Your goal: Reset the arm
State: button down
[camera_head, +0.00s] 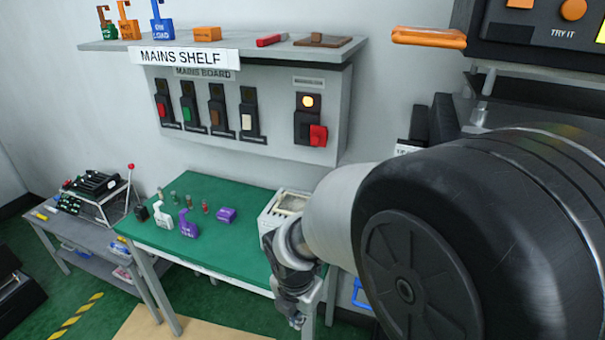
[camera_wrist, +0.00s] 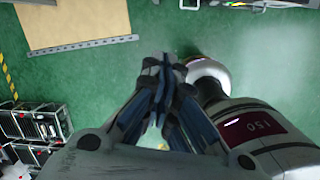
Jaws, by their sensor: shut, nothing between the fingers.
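My arm fills the right side of the head view and reaches down toward the right end of the green table. My gripper (camera_head: 297,318) hangs low near the table's right front edge, pointing down. In the wrist view my gripper (camera_wrist: 160,68) has its fingers together with nothing between them. The green floor lies beyond the fingertips, and my gripper appears apart from any object.
The green-topped table (camera_head: 205,247) holds padlocks and small items. The mains board (camera_head: 260,146) has several levers and a lit lamp under the mains shelf (camera_head: 335,53). A grey bench (camera_head: 75,240) stands left. An orange handle (camera_head: 428,38) juts out upper right.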

jog(key=s+d+r+m+t, duration=0.1)
jog(key=s+d+r+m, duration=0.3)
jog(key=d+r+m, duration=0.8)
jog(key=s+d+r+m+t, duration=0.1)
jog(key=s+r+m, duration=0.1)
jog(key=s+m, duration=0.3)
jog(key=s+d+r+m, duration=0.2)
jog(key=s+m, duration=0.3)
jog(key=m, duration=0.7)
jog(key=shift+s+r+m+t, duration=0.2)
jog(key=shift+s+m+t, duration=0.1)
jog(key=shift+s+t, duration=0.1)
jog(key=shift+d, duration=0.1)
